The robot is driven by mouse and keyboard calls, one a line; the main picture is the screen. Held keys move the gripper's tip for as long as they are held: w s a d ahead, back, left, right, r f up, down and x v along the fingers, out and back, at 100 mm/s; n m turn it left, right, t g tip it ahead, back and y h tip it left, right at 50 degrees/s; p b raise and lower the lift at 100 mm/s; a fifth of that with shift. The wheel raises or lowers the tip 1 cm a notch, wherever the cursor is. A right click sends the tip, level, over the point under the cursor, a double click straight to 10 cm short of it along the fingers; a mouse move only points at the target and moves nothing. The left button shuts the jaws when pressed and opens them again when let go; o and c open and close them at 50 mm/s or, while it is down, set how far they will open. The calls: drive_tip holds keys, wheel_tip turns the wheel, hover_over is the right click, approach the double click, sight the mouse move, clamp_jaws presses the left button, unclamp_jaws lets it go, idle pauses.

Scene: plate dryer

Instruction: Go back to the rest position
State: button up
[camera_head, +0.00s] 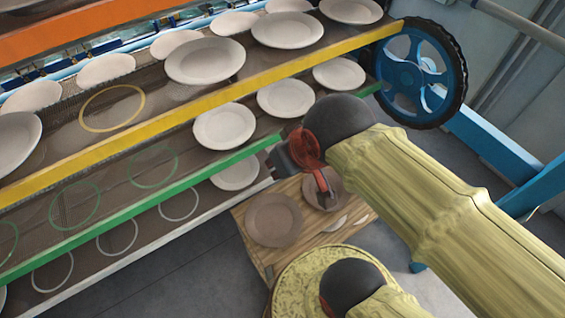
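My gripper (324,188) is at the end of my cloth-sleeved arm, right of the middle of the view. It hangs above a wooden board and in front of the rack's lower levels. Its fingers overlap a brown plate (318,196) from this angle, and I cannot tell whether they touch it. The fingertips are too small and partly hidden to show whether they are open or shut. Another brown plate (273,220) lies flat on the wooden board (252,246), left of the gripper.
A tiered drying rack with a yellow rail (150,128) and a green rail (130,222) fills the left and holds several white plates (205,61). Some ring-marked places (112,108) are empty. A blue wheel (408,76) stands upper right. Grey floor (190,280) shows below.

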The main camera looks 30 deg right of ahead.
drive_tip(key=shift+s+f, duration=0.1)
wheel_tip(320, 180, down, 23)
drive_tip(key=b, duration=2.3)
drive_tip(key=shift+f, duration=0.1)
